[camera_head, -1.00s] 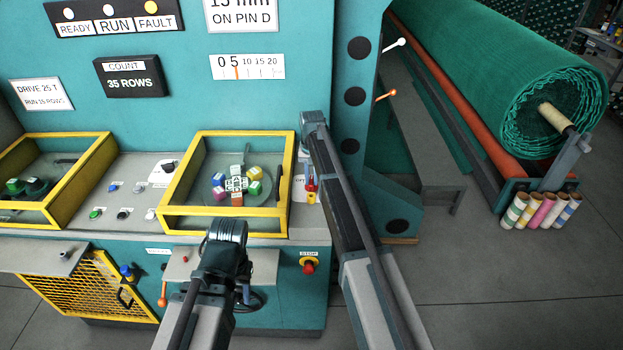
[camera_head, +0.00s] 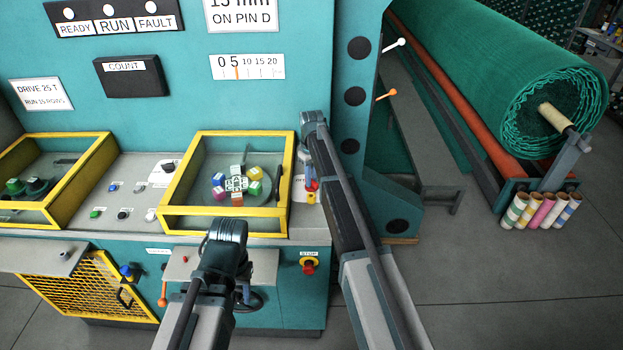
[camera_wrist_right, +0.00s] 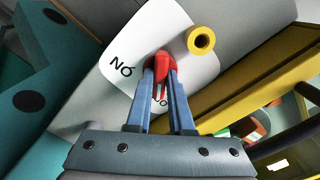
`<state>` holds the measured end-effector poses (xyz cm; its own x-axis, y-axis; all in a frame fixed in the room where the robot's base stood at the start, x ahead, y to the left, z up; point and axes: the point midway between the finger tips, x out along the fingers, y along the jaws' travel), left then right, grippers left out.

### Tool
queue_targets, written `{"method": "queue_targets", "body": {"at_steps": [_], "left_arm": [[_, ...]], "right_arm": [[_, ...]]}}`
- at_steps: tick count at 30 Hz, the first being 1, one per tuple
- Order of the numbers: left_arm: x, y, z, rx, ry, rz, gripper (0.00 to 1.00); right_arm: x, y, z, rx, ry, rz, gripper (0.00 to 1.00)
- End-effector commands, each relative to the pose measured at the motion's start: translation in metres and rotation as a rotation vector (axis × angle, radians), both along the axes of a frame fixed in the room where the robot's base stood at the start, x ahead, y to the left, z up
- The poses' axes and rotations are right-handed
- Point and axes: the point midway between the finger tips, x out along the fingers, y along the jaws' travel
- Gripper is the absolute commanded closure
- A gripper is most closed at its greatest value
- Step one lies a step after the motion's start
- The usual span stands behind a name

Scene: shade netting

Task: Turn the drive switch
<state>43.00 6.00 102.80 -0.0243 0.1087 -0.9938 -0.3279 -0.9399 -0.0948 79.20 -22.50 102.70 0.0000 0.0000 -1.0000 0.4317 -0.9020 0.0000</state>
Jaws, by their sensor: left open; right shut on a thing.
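The drive switch has a red handle (camera_wrist_right: 162,66) on a white label plate (camera_wrist_right: 125,50) in the right wrist view. My right gripper (camera_wrist_right: 160,75) is shut on this handle, with a blue finger on each side. In the head view the red handle (camera_head: 312,184) and the blue fingertips show at the right end of the console, beside the yellow-framed window; my right arm partly hides the plate. My left gripper (camera_head: 228,232) hangs in front of the console, apart from it, and is open; its fingertips are hard to make out.
A yellow-framed window (camera_head: 170,222) over coloured blocks is just left of the switch. A short yellow post (camera_wrist_right: 201,40) stands close to the handle. A red stop button (camera_head: 309,265) is below. Green netting (camera_head: 480,70) is rolled at right.

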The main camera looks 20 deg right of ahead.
Motion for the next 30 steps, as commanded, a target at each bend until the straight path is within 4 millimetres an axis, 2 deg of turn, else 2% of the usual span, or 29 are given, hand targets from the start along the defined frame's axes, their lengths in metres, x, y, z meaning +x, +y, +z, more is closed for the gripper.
{"method": "queue_targets", "body": {"at_steps": [9,22,23,24,27,30], "left_arm": [[0.0000,0.0000,0.0000,0.000,0.000,0.000,0.50],[0.0000,0.0000,0.0000,0.000,0.000,0.000,0.50],[0.0000,0.0000,0.0000,0.000,0.000,0.000,0.50],[0.0000,0.0000,0.0000,0.000,0.000,0.000,0.50],[0.0000,0.0000,0.0000,0.000,0.000,0.000,0.50],[0.0000,0.0000,0.0000,0.000,0.000,0.000,0.50]], "right_arm": [[-0.0001,0.0000,0.0000,0.000,0.000,0.069,1.00],[0.0000,0.0000,0.0000,0.000,0.000,0.076,1.00],[0.0000,0.0000,0.0000,0.000,0.000,0.076,0.76],[0.0000,0.0000,0.0000,0.000,0.000,0.076,0.69],[0.0000,0.0000,0.0000,0.000,0.000,0.076,0.51],[0.0000,0.0000,0.0000,0.000,0.000,0.075,0.50]]}}
